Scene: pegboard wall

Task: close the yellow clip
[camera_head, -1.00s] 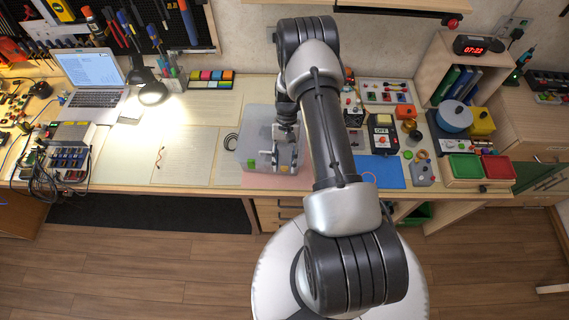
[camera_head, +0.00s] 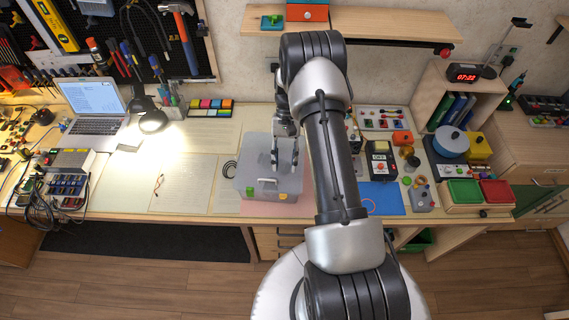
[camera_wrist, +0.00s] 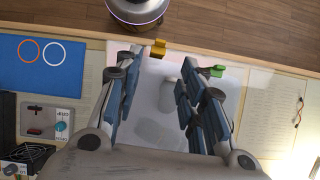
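A grey box (camera_head: 262,184) with a pale handle stands on the bench, left of my arm. The yellow clip (camera_head: 281,197) is on its near side, right of the green clip (camera_head: 250,191). In the wrist view the yellow clip (camera_wrist: 158,47) sticks out past the box edge near the left fingertip, and the green clip (camera_wrist: 217,71) lies outside the right finger. I cannot tell whether either clip is latched. My gripper (camera_head: 285,164) is above the box with its fingers spread. The wrist view shows the gripper (camera_wrist: 162,65) open with nothing between its fingertips.
A pink mat (camera_head: 298,210) lies under the box. A blue mat (camera_head: 385,198) with rings is to the right, beside a meter (camera_head: 380,160) and small devices. Papers (camera_head: 185,180) lie flat on the left. A shelf (camera_head: 365,22) hangs on the wall above.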

